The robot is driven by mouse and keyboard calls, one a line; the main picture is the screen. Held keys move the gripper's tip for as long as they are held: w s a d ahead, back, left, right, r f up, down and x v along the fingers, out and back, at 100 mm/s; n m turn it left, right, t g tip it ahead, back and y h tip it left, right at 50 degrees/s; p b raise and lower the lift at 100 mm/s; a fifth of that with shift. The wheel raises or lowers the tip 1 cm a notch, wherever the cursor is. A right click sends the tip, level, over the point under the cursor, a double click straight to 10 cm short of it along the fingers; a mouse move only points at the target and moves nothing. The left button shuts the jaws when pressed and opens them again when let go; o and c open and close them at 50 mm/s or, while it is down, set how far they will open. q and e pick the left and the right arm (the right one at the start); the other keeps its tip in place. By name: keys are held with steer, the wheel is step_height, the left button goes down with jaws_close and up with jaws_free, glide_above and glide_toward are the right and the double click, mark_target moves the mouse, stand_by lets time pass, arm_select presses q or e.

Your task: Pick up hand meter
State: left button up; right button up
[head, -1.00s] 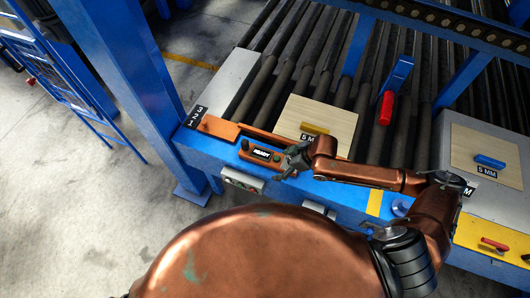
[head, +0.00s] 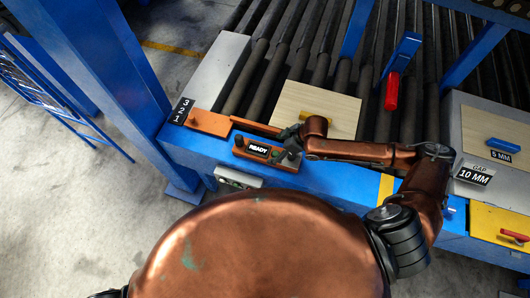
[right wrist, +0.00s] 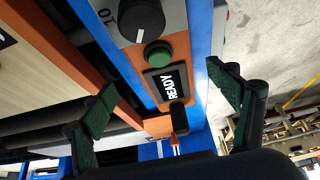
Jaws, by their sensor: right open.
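No object is labelled as the hand meter, so I cannot tell for sure which it is. An orange unit (head: 242,151) with a lit READY display (head: 258,148) sits on the blue front rail. In the right wrist view, the READY display (right wrist: 167,84) lies beside a green button (right wrist: 158,53), with a dark block (right wrist: 180,118) at its other end. My right gripper (head: 288,139) is at the unit's right end. In the right wrist view my right gripper (right wrist: 166,98) is open and empty, its green-padded fingers spread on either side of the display. My left gripper is not visible.
A veneer sheet with a yellow handle (head: 315,116) lies on the rollers behind. A red grip (head: 392,92) hangs from a blue bracket. A 10 MM sign (head: 474,175) and a sheet with a blue handle (head: 505,145) are at right. A blue post (head: 100,60) stands left.

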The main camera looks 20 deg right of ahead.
mark_target(267, 152)
steer(key=x, duration=0.3)
steer(key=a+x, duration=0.1)
steer(key=x, duration=0.1)
steer(key=shift+w+a+r+p, duration=0.1)
steer(key=shift+p, duration=0.3)
steer(key=shift+a+f, duration=0.1)
steer(key=shift+f, duration=0.25)
steer(key=shift+w+r, duration=0.1)
steer(key=c, duration=1.6)
